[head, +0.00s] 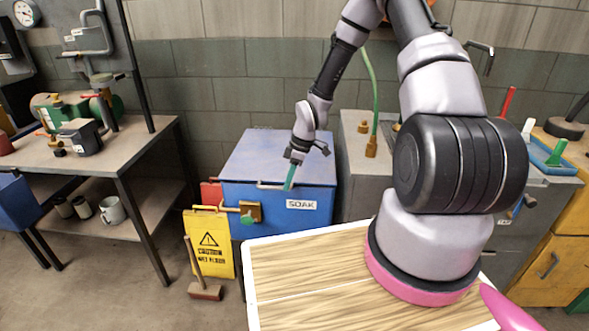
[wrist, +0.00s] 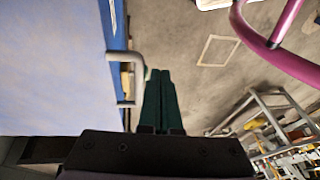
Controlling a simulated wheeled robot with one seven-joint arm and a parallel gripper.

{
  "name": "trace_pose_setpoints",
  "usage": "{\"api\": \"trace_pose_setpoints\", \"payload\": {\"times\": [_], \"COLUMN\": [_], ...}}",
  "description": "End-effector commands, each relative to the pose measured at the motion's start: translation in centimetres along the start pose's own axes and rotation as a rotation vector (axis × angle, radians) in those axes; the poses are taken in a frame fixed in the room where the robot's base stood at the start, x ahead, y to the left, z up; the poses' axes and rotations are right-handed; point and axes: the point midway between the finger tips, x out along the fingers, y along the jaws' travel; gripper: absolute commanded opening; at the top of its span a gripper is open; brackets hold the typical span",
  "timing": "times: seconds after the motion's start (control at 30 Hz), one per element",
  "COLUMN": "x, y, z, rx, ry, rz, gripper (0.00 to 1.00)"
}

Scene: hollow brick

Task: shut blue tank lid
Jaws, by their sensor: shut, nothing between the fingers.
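The blue tank (head: 260,205) with a SOAK label stands against the wall in the head view. Its lid (head: 272,152) lies over the tank top, and I see no clear gap under its front edge. A pale bar handle (head: 270,185) runs along the front edge. My gripper (head: 289,184) is at this front edge, at the right end of the handle, with its green fingers pointing down. In the wrist view the fingers (wrist: 160,78) are together and empty, beside the handle (wrist: 138,75). The blue surface (wrist: 55,65) fills the left. Contact cannot be told.
A brass valve (head: 250,212) sticks out of the tank front. A yellow wet-floor sign (head: 208,245) and a brush (head: 204,290) stand at the front left. A grey unit (head: 358,175) adjoins on the right. A workbench (head: 125,150) is at the left.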

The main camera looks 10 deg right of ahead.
Motion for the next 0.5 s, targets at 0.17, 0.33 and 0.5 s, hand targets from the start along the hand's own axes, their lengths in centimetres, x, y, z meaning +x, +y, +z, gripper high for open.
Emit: {"api": "trace_pose_setpoints", "payload": {"times": [0.17, 0.33, 0.5], "x": [-2.8, -5.4, -7.5], "y": [-1.8, -3.6, -5.0], "z": [-0.3, -0.2, -0.1], "rx": [0.000, -0.001, 0.000], "ry": [0.000, 0.000, 0.000], "rz": [0.001, 0.002, 0.001], "gripper": [0.00, 0.00, 0.00]}}
